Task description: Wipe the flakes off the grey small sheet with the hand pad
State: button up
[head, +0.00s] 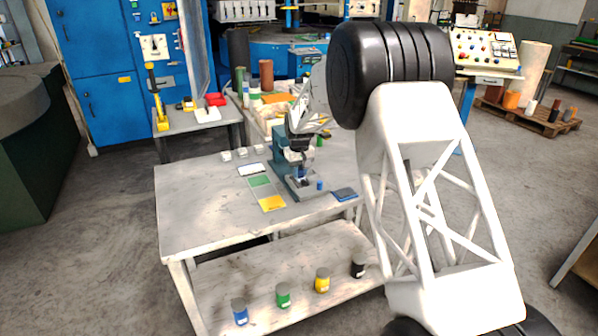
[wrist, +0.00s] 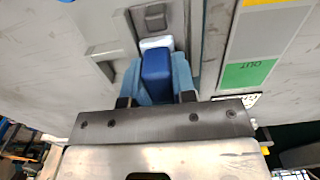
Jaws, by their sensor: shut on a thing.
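My gripper (wrist: 157,97) is shut on a blue block with a white lower end, which I take as the hand pad (wrist: 156,68). In the head view a small blue patch at my gripper (head: 299,172) seems to be the same pad, just above the table's working area. The pad's white end is close to a pale grey surface in the wrist view; I cannot tell whether it touches. I cannot pick out the grey small sheet or any flakes with certainty; the gripper and pad hide part of this area.
A strip with a green field (head: 260,181) and a yellow field (head: 271,203) lies left of the gripper. A teal machine (head: 281,150) stands right behind it. A dark blue flat thing (head: 344,194) lies to the right. The table's (head: 195,215) left front is clear.

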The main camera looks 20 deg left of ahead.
jog(key=shift+s+a+f, duration=0.2)
jog(key=shift+s+a, duration=0.3)
jog(key=shift+s, duration=0.05)
dwell(0.7)
jog(key=shift+w+d, duration=0.5)
jog(key=shift+d, duration=0.05)
dwell(0.5)
jog(key=shift+s+a+r, duration=0.2)
jog(key=shift+s+a, duration=0.3)
jog(key=shift+a, duration=0.05)
dwell(0.6)
jog(key=shift+w+d+f, duration=0.1)
jog(key=shift+w+d, duration=0.4)
dwell(1.0)
jog(key=shift+a, duration=0.1)
jog(key=shift+s+a+r, duration=0.1)
jog(key=shift+s+r, duration=0.1)
jog(key=shift+r, duration=0.25)
jog(key=shift+r, duration=0.1)
jog(key=shift+r, duration=0.1)
dwell(0.3)
jog(key=shift+r, duration=2.9)
